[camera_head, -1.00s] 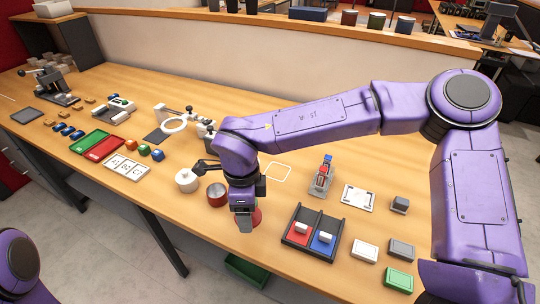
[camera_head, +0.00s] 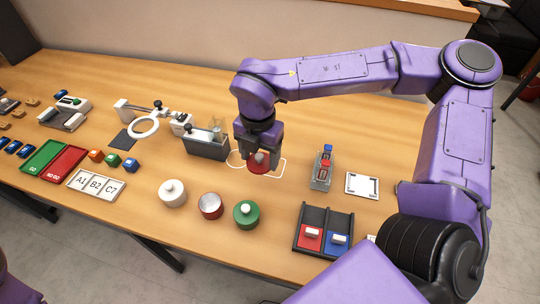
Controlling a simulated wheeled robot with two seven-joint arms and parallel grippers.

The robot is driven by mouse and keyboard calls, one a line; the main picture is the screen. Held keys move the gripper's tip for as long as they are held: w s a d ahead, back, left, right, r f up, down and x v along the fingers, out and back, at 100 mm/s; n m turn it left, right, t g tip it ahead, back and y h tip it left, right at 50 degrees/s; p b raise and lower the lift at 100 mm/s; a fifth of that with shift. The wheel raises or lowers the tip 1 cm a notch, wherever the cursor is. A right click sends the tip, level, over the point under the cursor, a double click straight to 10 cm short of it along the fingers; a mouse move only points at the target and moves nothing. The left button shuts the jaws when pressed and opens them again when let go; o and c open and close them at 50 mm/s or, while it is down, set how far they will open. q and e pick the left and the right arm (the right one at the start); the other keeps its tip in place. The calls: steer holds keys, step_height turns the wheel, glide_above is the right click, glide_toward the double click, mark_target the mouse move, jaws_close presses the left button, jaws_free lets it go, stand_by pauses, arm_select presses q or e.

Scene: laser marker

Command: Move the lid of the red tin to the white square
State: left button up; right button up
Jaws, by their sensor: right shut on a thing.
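The red lid (camera_head: 258,169) with its pale knob is in my right gripper (camera_head: 260,154), which is shut on the knob. I cannot tell whether the lid touches the table. The red tin (camera_head: 210,207) stands open at the front, left of the square. My left gripper is out of view.
A white lidded tin (camera_head: 172,194) and a green lidded tin (camera_head: 246,215) flank the red tin. A grey box (camera_head: 207,146) stands just left of the square. A clear holder with coloured pieces (camera_head: 322,170) stands to its right. A black tray (camera_head: 324,232) is in front.

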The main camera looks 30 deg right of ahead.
steer(key=d, duration=0.1)
steer(key=w+f, duration=0.1)
steer(key=d, duration=0.1)
steer(key=shift+w+d+f, duration=0.25)
steer(key=shift+d+f, duration=0.1)
steer(key=f, duration=0.1)
steer(key=w+d+f+b, duration=0.1)
steer(key=d+f+b, duration=0.1)
steer(key=shift+w+d+f, duration=0.15)
steer(key=shift+w+f, duration=0.25)
steer(key=shift+w+d+f+b, duration=0.1)
steer(key=shift+d+f+b, duration=0.05)
steer(key=shift+f+b, duration=0.2)
steer(key=f+b, duration=0.2)
steer(key=d+f+b, duration=0.1)
steer(key=f, duration=0.1)
steer(key=shift+w+f+b, duration=0.2)
steer(key=shift+f+b, duration=0.1)
steer(key=shift+b, duration=0.1)
steer(key=shift+w+r, duration=0.1)
steer(key=shift+r, duration=0.15)
steer(key=shift+f, duration=0.15)
steer(key=o, duration=1)
